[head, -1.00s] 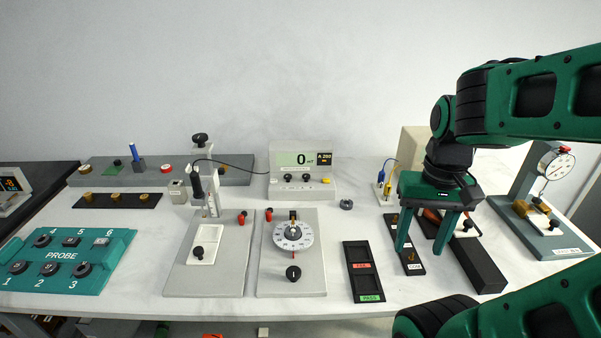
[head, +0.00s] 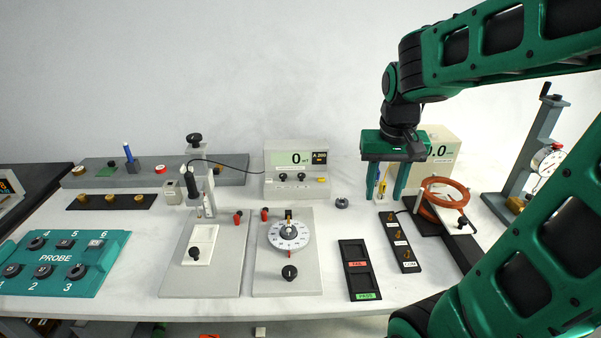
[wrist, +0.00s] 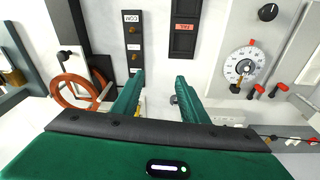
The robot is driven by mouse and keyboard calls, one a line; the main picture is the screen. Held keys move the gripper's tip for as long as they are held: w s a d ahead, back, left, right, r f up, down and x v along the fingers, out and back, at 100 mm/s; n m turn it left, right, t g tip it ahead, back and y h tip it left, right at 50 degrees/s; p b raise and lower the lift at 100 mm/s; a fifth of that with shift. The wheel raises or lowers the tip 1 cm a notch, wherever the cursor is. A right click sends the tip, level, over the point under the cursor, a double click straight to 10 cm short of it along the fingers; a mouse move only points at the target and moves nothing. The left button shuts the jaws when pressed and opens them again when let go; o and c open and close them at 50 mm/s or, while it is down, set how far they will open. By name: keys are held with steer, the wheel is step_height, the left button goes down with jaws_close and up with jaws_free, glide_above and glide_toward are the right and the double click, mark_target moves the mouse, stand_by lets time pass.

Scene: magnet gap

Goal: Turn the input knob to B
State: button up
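The grey meter (head: 269,185) stands at the back middle of the table. Its screen (head: 292,159) reads 0 mT, and a small dark display (head: 320,158) beside it shows A and 200. Two dark knobs, a left one (head: 283,177) and a right one (head: 301,177), and a yellow button (head: 321,180) sit on its front. Their labels and pointer marks are too small to read, so I cannot tell which is the input knob. My gripper (head: 385,198) is open and empty, right of the meter. Its spread fingers also show in the wrist view (wrist: 160,82).
A plate with a white dial (head: 288,235) and black knob (head: 290,272) lies before the meter. Right of it are the pass/fail tray (head: 358,268), the COM terminal strip (head: 400,240) and an orange coil (head: 446,192). A probe stand (head: 207,180) is left of the meter. A small dark nut (head: 341,203) lies nearby.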

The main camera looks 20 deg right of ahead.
steer(key=w+a+t, duration=0.2)
steer(key=w+a, duration=0.1)
steer(key=w, duration=1.2)
steer(key=n, duration=0.1)
glide_toward(302, 174)
steer(key=shift+t+h, duration=0.4)
steer(key=x, duration=0.5)
steer(key=a+x, duration=0.1)
steer(key=x, duration=0.1)
steer(key=shift+s+d+f, duration=0.1)
steer(key=shift+s+f, duration=0.15)
steer(key=shift+f, duration=0.2)
steer(key=shift+c, duration=0.6)
jaws_close()
